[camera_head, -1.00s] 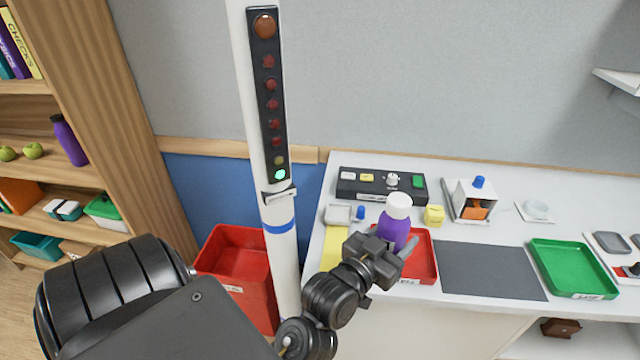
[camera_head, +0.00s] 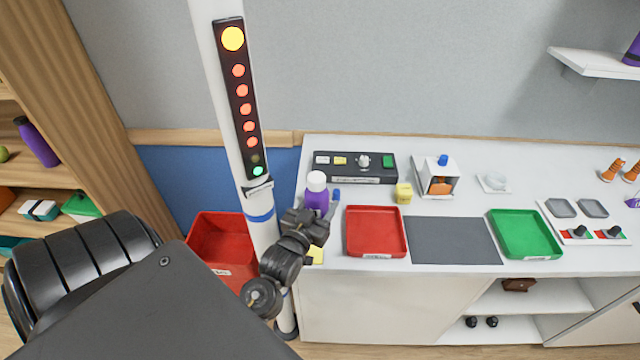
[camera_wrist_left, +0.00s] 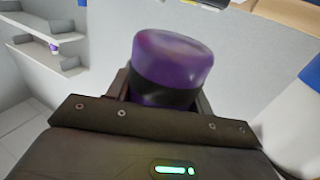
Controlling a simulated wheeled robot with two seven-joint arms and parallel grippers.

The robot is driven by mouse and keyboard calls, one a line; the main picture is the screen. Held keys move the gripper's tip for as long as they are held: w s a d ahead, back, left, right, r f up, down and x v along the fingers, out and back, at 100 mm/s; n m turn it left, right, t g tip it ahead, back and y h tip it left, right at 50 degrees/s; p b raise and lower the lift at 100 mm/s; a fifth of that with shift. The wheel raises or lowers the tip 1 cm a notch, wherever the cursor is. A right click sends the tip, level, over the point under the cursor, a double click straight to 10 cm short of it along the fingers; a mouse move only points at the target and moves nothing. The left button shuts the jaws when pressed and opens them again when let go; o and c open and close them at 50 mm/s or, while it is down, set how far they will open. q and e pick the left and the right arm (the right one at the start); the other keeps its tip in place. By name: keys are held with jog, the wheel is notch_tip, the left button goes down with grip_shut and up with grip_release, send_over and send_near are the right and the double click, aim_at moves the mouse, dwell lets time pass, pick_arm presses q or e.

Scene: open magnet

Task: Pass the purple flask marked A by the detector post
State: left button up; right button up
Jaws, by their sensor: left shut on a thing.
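The purple flask (camera_head: 316,199) with a white cap is upright in my left gripper (camera_head: 316,218), which is shut on it. The flask is just right of the detector post (camera_head: 231,150) in the head view, with a small gap in the picture. The post is white with a blue ring and a dark lamp panel. Its top lamp glows yellow, several red lamps are lit and the bottom one is green. In the left wrist view the purple flask (camera_wrist_left: 172,60) sits between the jaws. No letter A is readable. My right gripper is not in view.
A red tray (camera_head: 376,252), dark mat (camera_head: 453,241) and green tray (camera_head: 525,254) lie on the white counter. A black control box (camera_head: 355,178) stands behind. A red bin (camera_head: 222,245) is left of the post. Another purple bottle (camera_head: 37,143) is on the left shelf.

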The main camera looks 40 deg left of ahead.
pick_arm(q)
jog(key=w+a+b, duration=0.5)
jog(key=w+a, duration=0.4)
jog(key=w, duration=0.3)
jog(key=shift+b, duration=0.4)
dwell(0.4)
